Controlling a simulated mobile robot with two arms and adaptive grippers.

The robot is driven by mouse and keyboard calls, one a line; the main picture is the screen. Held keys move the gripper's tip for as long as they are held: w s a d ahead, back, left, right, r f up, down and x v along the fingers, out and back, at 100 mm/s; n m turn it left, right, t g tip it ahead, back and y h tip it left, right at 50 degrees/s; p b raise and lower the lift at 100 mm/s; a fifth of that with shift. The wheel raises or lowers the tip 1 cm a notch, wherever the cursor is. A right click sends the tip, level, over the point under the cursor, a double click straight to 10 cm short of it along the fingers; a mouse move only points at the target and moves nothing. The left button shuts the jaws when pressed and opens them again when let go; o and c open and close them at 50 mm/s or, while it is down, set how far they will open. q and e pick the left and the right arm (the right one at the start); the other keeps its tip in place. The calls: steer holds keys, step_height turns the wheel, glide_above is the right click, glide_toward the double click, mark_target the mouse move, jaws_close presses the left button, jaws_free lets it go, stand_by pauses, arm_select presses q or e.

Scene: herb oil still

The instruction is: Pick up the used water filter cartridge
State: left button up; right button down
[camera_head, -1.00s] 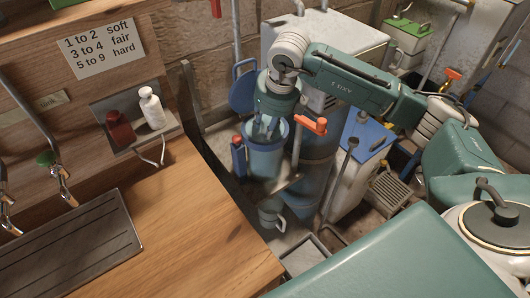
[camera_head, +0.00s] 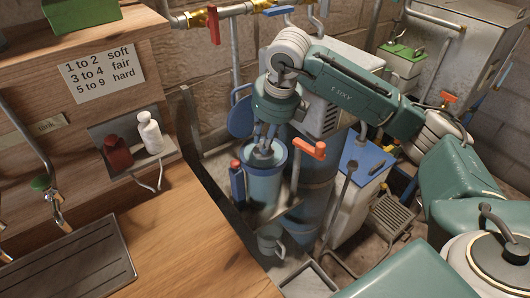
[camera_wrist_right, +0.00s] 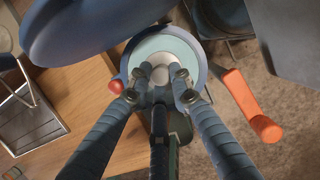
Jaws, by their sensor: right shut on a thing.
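The used filter cartridge shows in the right wrist view as a pale round top (camera_wrist_right: 163,46) with a light knob in its middle. It is inside the upright blue cylindrical housing (camera_head: 263,186), whose rim surrounds it. My right gripper (camera_head: 264,150) points down into the housing's open mouth. Its fingers are closed around the cartridge's knob, as the wrist view also shows (camera_wrist_right: 168,74). The cartridge's lower body is hidden by the housing wall, so I cannot tell how far it is raised. My left gripper is not in view.
A red-orange valve handle (camera_head: 307,149) sticks out just right of the housing. A blue bottle-like part with a red top (camera_head: 237,182) is close on its left. The wooden counter (camera_head: 170,240) lies at the left front. Pipes with a red-handled valve (camera_head: 213,24) run above.

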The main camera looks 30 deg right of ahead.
step_height(320, 180, up, 19)
steer(key=p, duration=0.2)
stand_by(0.4)
steer(key=shift+f, duration=0.15)
stand_by(0.4)
